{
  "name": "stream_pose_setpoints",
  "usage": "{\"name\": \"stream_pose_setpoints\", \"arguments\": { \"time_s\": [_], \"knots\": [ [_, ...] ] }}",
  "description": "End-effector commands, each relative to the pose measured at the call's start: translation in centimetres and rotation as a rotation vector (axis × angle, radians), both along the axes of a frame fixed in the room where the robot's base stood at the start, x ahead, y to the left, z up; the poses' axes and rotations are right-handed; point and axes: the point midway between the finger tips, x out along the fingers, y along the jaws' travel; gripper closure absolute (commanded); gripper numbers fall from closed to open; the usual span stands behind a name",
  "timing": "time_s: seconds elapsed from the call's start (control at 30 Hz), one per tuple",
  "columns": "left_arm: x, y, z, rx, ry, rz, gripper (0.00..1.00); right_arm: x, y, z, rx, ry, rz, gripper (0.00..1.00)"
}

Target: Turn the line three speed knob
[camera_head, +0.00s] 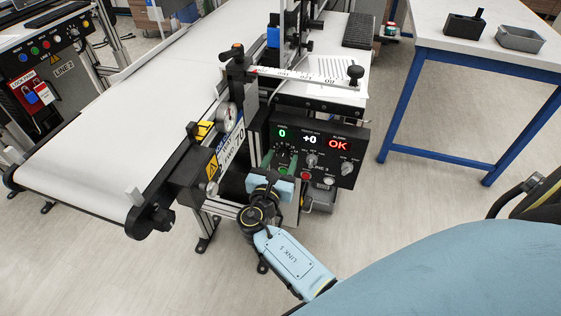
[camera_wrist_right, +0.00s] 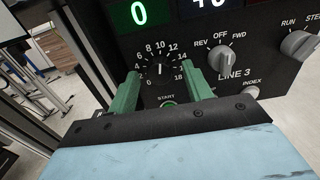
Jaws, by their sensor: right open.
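The line three speed knob (camera_wrist_right: 160,69) is a small black knob with a white mark, ringed by numbers from 0 to 18. It is on the black LINE 3 panel (camera_head: 345,179), under a green display reading 0 (camera_wrist_right: 138,12). Its mark appears to point roughly upward. My right gripper (camera_head: 285,159) is at the panel's left part, hiding much of the dial there. In the right wrist view its two green fingers (camera_wrist_right: 163,82) are spread, one on each side of the knob. Contact with the knob cannot be told. My left gripper is not in view.
A REV/OFF/FWD switch (camera_wrist_right: 222,54) and a RUN/STEP switch (camera_wrist_right: 298,44) are right of the dial. A START button (camera_wrist_right: 168,104) is just below it. The white conveyor belt (camera_head: 150,90) runs at left; a blue-legged table (camera_head: 470,50) stands at right.

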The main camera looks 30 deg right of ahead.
Motion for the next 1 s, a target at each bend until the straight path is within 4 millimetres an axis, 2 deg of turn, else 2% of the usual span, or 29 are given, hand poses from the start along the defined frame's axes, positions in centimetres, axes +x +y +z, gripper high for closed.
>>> {"name": "stream_pose_setpoints", "arguments": {
  "time_s": [0.23, 0.6, 0.87, 1.0],
  "knots": [
    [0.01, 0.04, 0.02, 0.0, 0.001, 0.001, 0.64, 0.05, -0.07, -0.01, 0.0, 0.0, 0.0, 0.5],
    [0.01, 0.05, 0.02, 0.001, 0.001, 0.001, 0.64, 0.02, -0.04, -0.01, 0.0, 0.0, 0.0, 0.95],
    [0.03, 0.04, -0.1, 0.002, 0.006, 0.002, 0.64, 0.02, -0.01, -0.08, 0.027, -0.031, 0.0, 0.95],
    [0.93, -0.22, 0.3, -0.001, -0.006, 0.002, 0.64, 0.03, 0.03, -0.14, 0.072, -0.084, 0.001, 0.95]
  ]
}}
